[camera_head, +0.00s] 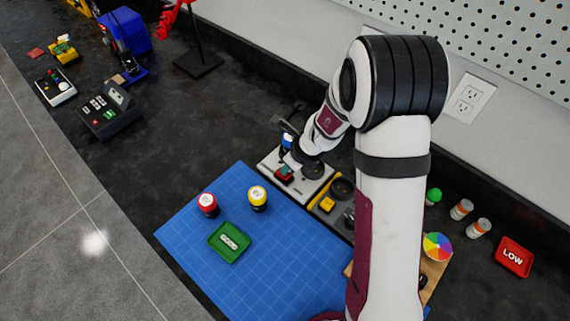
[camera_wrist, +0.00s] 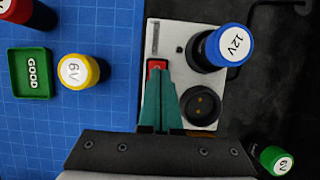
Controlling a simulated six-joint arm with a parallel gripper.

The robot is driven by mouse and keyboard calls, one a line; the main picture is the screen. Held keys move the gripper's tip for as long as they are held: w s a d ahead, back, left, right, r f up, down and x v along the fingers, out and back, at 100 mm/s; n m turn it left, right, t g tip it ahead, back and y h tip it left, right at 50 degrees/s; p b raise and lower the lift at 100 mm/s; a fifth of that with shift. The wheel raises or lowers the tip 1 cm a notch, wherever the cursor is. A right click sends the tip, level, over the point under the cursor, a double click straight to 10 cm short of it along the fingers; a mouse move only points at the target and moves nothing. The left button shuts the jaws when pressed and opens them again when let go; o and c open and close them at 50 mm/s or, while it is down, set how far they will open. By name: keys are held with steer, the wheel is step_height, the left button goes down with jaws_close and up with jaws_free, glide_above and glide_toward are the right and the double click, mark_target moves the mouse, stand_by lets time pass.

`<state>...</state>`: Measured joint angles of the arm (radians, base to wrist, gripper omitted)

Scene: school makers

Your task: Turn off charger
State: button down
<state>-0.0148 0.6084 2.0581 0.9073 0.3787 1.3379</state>
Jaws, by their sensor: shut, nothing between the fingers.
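The charger (camera_head: 265,166) is a light grey box on the dark bench beside the blue mat. In the wrist view the charger (camera_wrist: 170,32) shows a red switch (camera_wrist: 157,65), a blue 12V battery (camera_wrist: 228,44) standing in one socket and an empty round socket (camera_wrist: 200,104). My gripper (camera_wrist: 159,74) has its teal fingers together with nothing between them. The fingertips are at the near edge of the red switch and partly cover it. I cannot tell whether they touch it or which way it is set. In the head view my gripper (camera_head: 291,167) is over the charger.
A yellow and grey device (camera_head: 328,205) stands close beside the charger. On the blue mat (camera_head: 290,265) are a green GOOD tray (camera_head: 214,239), a red battery (camera_head: 208,204) and a yellow battery (camera_head: 258,198). A red LOW tray (camera_head: 513,257) lies at the right.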

steer(key=shift+r, duration=0.1)
step_height(320, 180, up, 14)
stand_by(0.5)
steer(key=shift+a, duration=0.1)
